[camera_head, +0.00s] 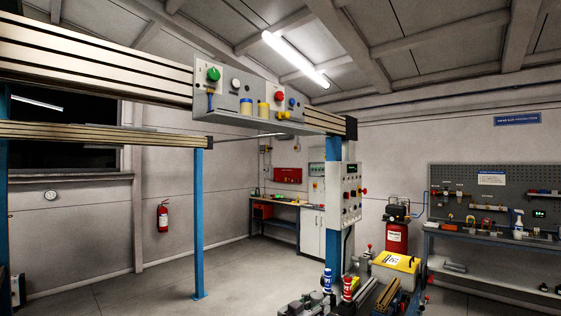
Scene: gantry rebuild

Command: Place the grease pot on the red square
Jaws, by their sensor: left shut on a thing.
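I cannot make out either gripper clearly. A grey and dark mechanical shape shows at the bottom edge, cut off by the frame; I cannot tell whether it is part of my left gripper or equipment. No held thing is clear. I cannot tell whether either is the grease pot. I see no red square that I can be sure of. My right gripper does not show.
The gantry beam (110,66) crosses the upper left on blue posts, one of them a slim post (199,222). A blue canister (328,281) and a red canister (348,288) stand low in the middle. Open floor (150,290) lies left.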

